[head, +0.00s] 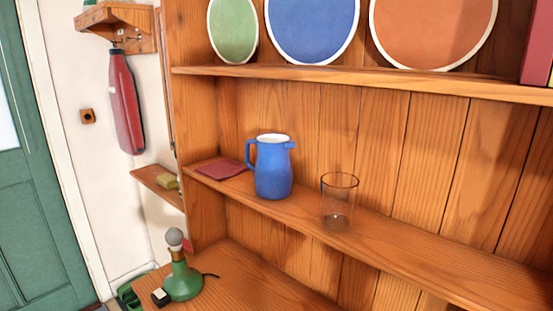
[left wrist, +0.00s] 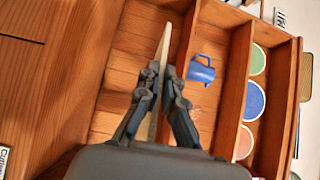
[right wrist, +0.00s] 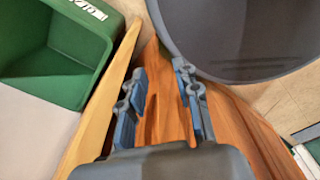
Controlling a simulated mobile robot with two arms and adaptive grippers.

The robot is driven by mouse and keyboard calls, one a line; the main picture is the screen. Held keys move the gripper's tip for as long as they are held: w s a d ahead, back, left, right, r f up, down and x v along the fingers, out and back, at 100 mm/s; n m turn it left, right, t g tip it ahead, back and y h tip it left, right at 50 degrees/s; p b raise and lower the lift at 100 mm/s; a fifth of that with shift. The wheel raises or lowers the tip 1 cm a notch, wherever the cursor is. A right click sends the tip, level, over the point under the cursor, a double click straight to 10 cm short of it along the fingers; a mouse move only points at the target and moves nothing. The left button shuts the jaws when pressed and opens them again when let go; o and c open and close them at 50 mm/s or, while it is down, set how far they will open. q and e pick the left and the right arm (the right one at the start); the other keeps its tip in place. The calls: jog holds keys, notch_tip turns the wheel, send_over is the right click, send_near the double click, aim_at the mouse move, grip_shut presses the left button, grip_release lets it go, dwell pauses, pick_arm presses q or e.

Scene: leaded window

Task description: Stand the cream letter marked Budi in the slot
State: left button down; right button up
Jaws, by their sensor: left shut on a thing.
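In the left wrist view my left gripper (left wrist: 160,74) is shut on a thin, pale cream piece seen edge-on, which looks like the cream letter (left wrist: 163,45). It sticks out past the fingertips, and no name can be read on it. Wooden shelving lies behind it. In the right wrist view my right gripper (right wrist: 162,82) is open, with its fingers apart and nothing between them. Neither gripper shows in the head view. I cannot make out the slot in any view.
On the dresser shelf (head: 400,250) stand a blue jug (head: 272,168) and a clear glass (head: 339,205), with a dark red cloth (head: 222,168) beside them. A green lamp (head: 183,280) stands below. A green box (right wrist: 60,50) and a large dark round thing (right wrist: 245,35) flank my right gripper.

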pick_arm(q)
jog(key=s+d+b, duration=0.1)
jog(key=s+d, duration=0.3)
jog(key=s, duration=0.4)
jog(key=shift+s+d, duration=0.2)
jog(key=shift+s, duration=0.2)
jog(key=shift+r, duration=0.1)
